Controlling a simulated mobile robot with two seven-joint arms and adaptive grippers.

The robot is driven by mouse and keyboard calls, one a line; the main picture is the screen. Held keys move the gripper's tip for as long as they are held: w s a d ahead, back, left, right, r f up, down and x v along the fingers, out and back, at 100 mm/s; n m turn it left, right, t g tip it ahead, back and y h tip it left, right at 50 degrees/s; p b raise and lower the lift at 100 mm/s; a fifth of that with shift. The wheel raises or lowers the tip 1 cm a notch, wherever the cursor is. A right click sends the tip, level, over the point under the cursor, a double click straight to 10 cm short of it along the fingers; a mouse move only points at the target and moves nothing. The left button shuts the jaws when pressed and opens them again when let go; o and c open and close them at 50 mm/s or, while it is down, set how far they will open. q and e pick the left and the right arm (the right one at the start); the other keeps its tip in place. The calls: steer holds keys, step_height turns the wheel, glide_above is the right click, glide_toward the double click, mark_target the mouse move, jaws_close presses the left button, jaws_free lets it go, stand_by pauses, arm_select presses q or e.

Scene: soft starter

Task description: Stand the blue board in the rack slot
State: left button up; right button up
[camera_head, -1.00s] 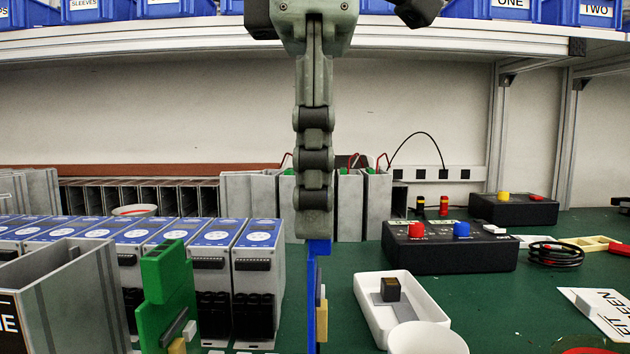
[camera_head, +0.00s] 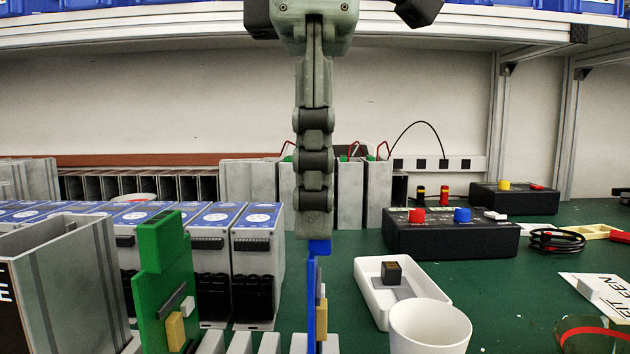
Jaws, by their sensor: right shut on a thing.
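My right gripper (camera_head: 314,228) points straight down in the middle of the view. It is shut on the top edge of the blue board (camera_head: 312,285), which hangs upright and edge-on to me. Small yellow and grey parts show on the board's right side. Its lower end is among the grey rack dividers (camera_head: 269,343) at the bottom edge of the view; whether it is inside a slot or in front of one, I cannot tell. A green board (camera_head: 160,268) stands upright to the left. My left gripper is not in view.
A grey open holder (camera_head: 72,280) stands at the left, with blue-topped units (camera_head: 256,260) behind the green board. A white tray (camera_head: 372,296) and white cup (camera_head: 430,328) are close on the right. A black control box (camera_head: 450,240) lies behind them.

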steer(key=shift+f+b, duration=0.7)
steer(key=shift+f, duration=0.2)
steer(key=o, duration=1.2)
step_height(320, 180, up, 12)
steer(key=shift+r, duration=0.1)
